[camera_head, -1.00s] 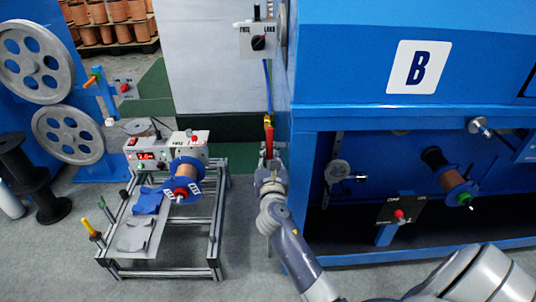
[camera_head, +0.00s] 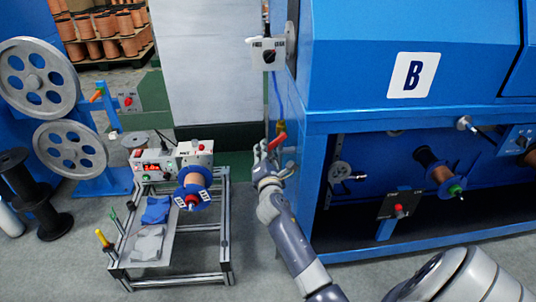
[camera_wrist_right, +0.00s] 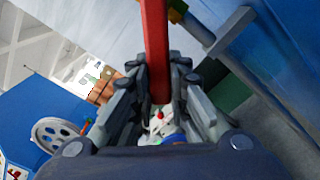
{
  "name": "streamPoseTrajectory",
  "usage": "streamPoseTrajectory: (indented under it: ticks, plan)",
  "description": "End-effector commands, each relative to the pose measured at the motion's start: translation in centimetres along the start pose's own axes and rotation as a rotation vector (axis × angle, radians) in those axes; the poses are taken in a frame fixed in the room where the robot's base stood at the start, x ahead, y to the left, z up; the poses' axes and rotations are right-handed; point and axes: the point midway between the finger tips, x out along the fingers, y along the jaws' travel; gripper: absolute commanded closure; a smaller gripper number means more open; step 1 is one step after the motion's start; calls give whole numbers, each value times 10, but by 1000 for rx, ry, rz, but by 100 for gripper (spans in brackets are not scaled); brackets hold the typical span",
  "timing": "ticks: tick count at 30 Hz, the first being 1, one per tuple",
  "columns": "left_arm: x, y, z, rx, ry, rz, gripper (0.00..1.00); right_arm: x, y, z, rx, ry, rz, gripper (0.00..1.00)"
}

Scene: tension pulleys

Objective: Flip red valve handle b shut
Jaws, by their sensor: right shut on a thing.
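The red valve handle (camera_head: 278,141) is on the left side of the blue machine marked B. A brass-coloured fitting (camera_wrist_right: 177,11) shows beside the handle's far end. My left gripper is not in view.
Machine B (camera_head: 350,60) stands close on the right of my right arm. A control box with a dark knob (camera_head: 268,54) is above the handle. A metal-framed bench (camera_head: 225,225) with a spool (camera_head: 192,186) stands to the left. Grey floor shows between them.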

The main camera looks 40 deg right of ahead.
Motion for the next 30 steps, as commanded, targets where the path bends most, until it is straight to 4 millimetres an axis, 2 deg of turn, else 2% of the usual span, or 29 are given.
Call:
streamPoseTrajectory:
  ticks: [18,30]
  plan:
    - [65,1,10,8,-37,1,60,0,41,12,547,1,-2,100]
    - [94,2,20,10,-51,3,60,0,51,18,718,1,-3,100]
